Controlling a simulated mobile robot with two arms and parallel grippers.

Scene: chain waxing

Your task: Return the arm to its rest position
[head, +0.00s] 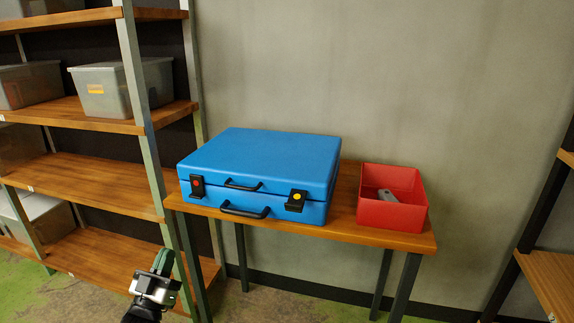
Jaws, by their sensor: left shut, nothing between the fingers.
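My left gripper (163,263) shows at the lower left of the head view, at the end of my dark arm. It is shut and empty, in front of the shelf and below the level of the table top, apart from everything. My right gripper is not in view. A blue case (262,160) lies closed on the wooden table, with two black handles and two latches on its front, one with a red spot and one with a yellow spot.
The wooden table (350,228) stands against a grey wall. A red open box (392,215) on its right holds a small grey object (387,195). A shelf with grey bins (112,95) stands at left. Another shelf (550,280) is at the right edge.

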